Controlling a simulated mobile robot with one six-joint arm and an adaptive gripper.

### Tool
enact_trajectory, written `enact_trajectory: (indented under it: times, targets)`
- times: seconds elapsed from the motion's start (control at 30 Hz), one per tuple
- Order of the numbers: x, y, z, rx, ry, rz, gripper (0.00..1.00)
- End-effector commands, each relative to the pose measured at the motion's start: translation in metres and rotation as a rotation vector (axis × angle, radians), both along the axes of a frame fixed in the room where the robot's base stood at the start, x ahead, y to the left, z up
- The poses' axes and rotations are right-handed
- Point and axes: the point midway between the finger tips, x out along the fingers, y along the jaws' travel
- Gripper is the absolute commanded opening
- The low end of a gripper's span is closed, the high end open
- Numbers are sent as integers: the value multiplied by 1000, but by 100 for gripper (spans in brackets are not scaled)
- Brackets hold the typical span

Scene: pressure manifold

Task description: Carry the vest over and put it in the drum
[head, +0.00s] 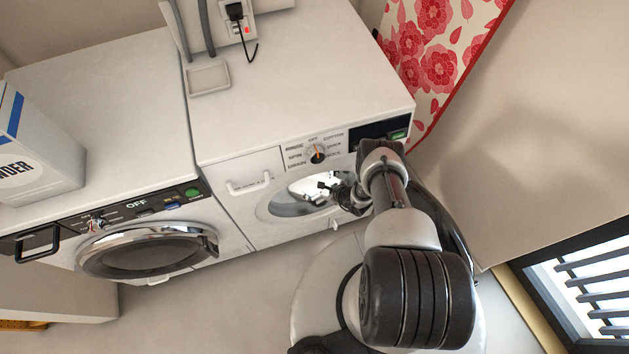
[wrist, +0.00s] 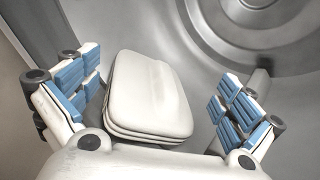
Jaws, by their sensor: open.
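The vest is a white folded bundle (wrist: 150,95) between my fingers in the wrist view. A white patch inside the drum opening in the head view looks like it (head: 305,189). The grey metal drum (wrist: 215,75) surrounds it, and its round back shows at the upper right. In the head view the drum (head: 290,209) is in the right-hand machine. My gripper (wrist: 160,88) is open, with its blue-padded fingers spread on either side of the vest and gaps showing. In the head view my gripper (head: 338,187) is at the drum opening. The underside of the vest is hidden.
The right-hand washing machine (head: 290,80) has a dial and a drawer handle (head: 250,185). Another machine with a closed round door (head: 150,252) stands left, with a powder box (head: 35,150) on top. A floral ironing board (head: 435,50) leans at the right.

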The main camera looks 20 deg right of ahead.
Motion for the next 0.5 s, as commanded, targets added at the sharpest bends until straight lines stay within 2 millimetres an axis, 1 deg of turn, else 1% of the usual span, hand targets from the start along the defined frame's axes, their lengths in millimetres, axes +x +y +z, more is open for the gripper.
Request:
enact_trajectory:
  times: [0.3,0.5]
  targets:
    - [-36,-20,33,1,0,-6,100]
    - [-51,-26,41,1,1,-2,100]
